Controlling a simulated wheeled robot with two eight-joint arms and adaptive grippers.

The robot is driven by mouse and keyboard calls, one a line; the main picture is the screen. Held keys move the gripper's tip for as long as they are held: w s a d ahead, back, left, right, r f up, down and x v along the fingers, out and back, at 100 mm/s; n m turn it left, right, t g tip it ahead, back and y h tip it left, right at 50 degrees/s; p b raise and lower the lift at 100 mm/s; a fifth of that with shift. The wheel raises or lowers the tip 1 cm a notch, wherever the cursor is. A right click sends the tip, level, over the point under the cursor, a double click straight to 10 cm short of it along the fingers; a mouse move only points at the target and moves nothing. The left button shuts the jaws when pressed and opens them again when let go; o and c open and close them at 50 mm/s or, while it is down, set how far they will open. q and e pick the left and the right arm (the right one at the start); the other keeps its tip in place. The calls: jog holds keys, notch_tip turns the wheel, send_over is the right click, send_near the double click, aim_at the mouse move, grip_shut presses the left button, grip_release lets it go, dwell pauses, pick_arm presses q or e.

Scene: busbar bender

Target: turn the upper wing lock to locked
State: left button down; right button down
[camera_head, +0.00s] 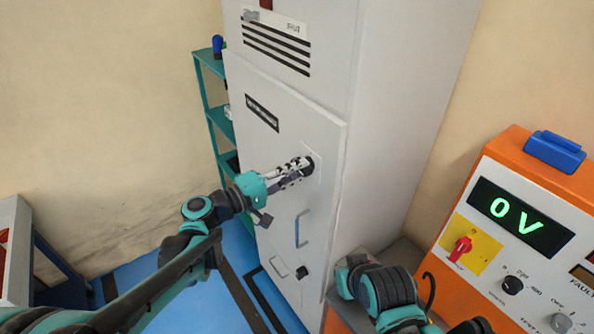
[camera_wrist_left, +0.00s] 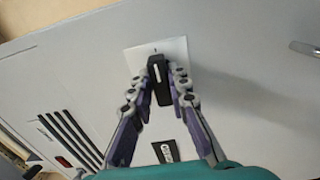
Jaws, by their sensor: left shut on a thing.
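The upper wing lock (camera_wrist_left: 159,80) is a black wing-shaped knob on a pale square plate (camera_wrist_left: 139,56) on the grey cabinet door. It also shows in the head view (camera_head: 309,166), partly hidden by the fingers. My left gripper (camera_head: 301,168) reaches the lock from the left. In the left wrist view, the gripper (camera_wrist_left: 161,86) has one finger on each side of the wing, shut on it. The wing lies nearly upright in that view, with a small light mark on it. I cannot read its lock position. My right arm (camera_head: 385,292) shows at the bottom; its gripper is not in view.
The cabinet door has a blue-grey handle (camera_head: 298,229) and a lower black lock (camera_head: 302,272) below the upper one. An orange console (camera_head: 515,160) with a green "0 V" display stands at the right. A teal shelf (camera_head: 214,108) stands behind the cabinet.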

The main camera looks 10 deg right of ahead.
pick_arm(q)
jog(key=c, duration=1.4)
grip_release()
jog(key=shift+c, duration=0.2)
jog(key=v, duration=1.2)
jog(key=s+a+f+m+g+y+b, duration=0.1)
jog(key=s+a+f+y+b, duration=0.2)
jog(key=f, duration=0.5)
jog(key=s+f+m+y+b, duration=0.1)
jog(key=s+f+y+b, duration=0.3)
jog(key=f, duration=0.3)
jog(key=s+a+f+m+y+b, duration=0.1)
jog(key=s+a+f+y+b, duration=0.1)
jog(key=s+a+f+y, duration=0.2)
jog(key=s+a+f+m+y+b, duration=0.1)
jog(key=s+a+f+y, duration=0.3)
jog(key=a, duration=0.7)
notch_tip(320, 180, down, 3)
jog(key=shift+r+m+t+y+b, duration=0.3)
jog(key=shift+m+y+b, duration=0.1)
jog(key=shift+y+b, duration=0.25)
